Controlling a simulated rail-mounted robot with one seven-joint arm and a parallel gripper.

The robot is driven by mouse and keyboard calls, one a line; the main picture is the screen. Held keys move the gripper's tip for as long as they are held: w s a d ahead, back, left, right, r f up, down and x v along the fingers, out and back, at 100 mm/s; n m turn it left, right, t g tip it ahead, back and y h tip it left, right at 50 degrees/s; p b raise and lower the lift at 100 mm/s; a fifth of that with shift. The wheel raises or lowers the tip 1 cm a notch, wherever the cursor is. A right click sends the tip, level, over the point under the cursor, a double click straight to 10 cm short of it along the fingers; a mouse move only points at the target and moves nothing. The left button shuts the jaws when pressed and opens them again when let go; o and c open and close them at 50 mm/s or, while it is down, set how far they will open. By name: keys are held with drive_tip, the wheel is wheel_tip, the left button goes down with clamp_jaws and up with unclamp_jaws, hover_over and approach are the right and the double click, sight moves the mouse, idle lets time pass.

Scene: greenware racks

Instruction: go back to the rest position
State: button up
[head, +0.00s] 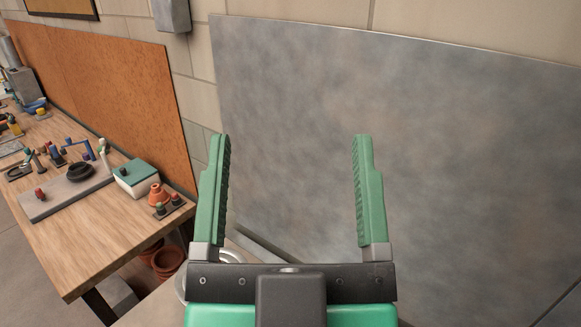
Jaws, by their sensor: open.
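Nothing is between the fingers. Behind them is a large mottled grey panel (460,150) by the block wall. I cannot tell how far the fingertips are from the panel. A round pale metal thing beside the left finger's base is mostly hidden by my gripper.
A wooden workbench (95,235) at the left carries a grey slab (60,197), a green-lidded white box (137,180), a small terracotta pot (158,196) and several tools. An orange board (110,95) stands behind it. Terracotta pots (168,262) sit below the bench.

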wheel_tip(320, 180, up, 26)
drive_tip(key=p, duration=2.6)
drive_tip(key=shift+r, duration=0.2)
